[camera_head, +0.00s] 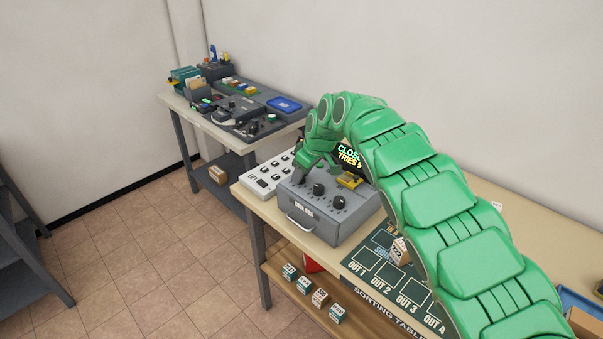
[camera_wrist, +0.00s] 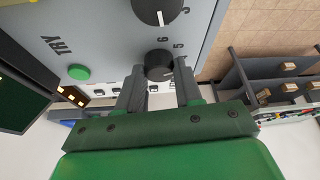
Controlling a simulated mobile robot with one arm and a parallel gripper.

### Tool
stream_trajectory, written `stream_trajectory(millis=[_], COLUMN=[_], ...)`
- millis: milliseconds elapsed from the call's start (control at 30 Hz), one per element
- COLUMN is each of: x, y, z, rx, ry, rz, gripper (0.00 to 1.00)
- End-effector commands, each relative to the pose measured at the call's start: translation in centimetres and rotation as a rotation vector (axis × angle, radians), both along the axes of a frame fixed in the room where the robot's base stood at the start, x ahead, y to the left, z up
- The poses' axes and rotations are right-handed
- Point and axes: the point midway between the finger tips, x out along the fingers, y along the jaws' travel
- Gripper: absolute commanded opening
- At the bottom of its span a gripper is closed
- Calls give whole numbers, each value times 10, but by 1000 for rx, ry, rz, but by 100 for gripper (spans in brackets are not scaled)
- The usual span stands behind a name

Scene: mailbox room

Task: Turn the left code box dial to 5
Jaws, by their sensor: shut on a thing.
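The grey code box (camera_head: 327,229) stands on the sorting table, with a handle on its front and black dials on its top. Two dials show clear in the head view, a middle one (camera_head: 318,189) and a right one (camera_head: 338,202). My gripper (camera_head: 300,176) is at the left end of the dial row and hides the left dial there. In the wrist view its two fingers stand on either side of the black left dial (camera_wrist: 160,65), shut on it. Digits 6 and 5 show beside this dial; its pointer is not clear. Another dial (camera_wrist: 157,10) shows above it.
A green TRY button (camera_wrist: 78,72) is on the box face. A lit display (camera_head: 349,156) behind the box is partly hidden by my arm. A white keypad panel (camera_head: 268,175) stands left of the box. A second table (camera_head: 290,119) with devices stands farther back.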

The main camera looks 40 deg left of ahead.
Motion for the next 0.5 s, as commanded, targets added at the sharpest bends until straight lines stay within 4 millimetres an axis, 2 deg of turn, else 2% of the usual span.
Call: stream_trajectory(millis=[500], x=[2], y=[0], z=[0], rx=[2], ry=[-1], rz=[176], gripper=[4])
